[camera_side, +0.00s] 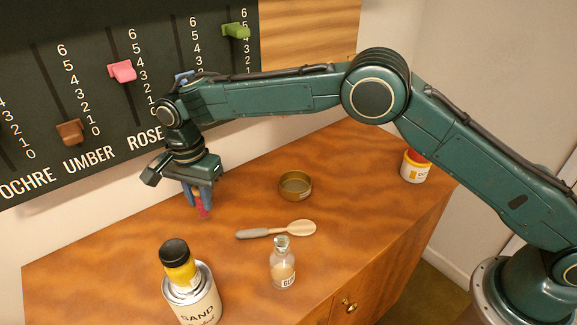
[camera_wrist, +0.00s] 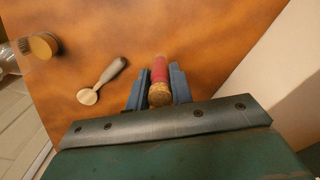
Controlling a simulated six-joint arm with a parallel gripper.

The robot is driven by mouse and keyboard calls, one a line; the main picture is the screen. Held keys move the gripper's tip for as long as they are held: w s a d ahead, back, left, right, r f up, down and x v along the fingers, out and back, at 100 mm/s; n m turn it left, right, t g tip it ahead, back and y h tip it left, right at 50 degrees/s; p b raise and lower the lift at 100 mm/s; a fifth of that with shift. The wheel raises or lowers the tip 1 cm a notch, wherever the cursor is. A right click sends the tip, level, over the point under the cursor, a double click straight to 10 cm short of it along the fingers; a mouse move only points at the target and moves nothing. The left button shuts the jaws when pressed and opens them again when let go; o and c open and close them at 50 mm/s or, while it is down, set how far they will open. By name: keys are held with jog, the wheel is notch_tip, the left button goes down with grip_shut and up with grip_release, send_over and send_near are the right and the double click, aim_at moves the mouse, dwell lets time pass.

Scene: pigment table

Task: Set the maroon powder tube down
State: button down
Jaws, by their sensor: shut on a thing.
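The maroon powder tube (camera_side: 204,208) hangs upright below my gripper (camera_side: 198,200), held between its two blue fingers. The tube also shows in the wrist view (camera_wrist: 160,70), with its cork-coloured end (camera_wrist: 160,95) towards the camera. My gripper in the wrist view (camera_wrist: 159,82) is shut on the tube, one finger on each side. The tube's lower end is near the wooden table (camera_side: 110,270). I cannot tell whether it touches the surface.
A sand can (camera_side: 195,300) with a yellow black-capped tube (camera_side: 178,262) stands in front. A white-and-yellow jar (camera_side: 415,170) is far right. A slider board (camera_side: 60,100) stands behind.

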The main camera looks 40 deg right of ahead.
aim_at(204, 213)
jog(key=shift+f, duration=2.5)
jog(key=shift+f, duration=0.15)
jog(key=c, duration=1.2)
grip_release()
jog(key=shift+c, duration=0.2)
notch_tip(204, 213, up, 12)
jog(key=shift+r, duration=0.2)
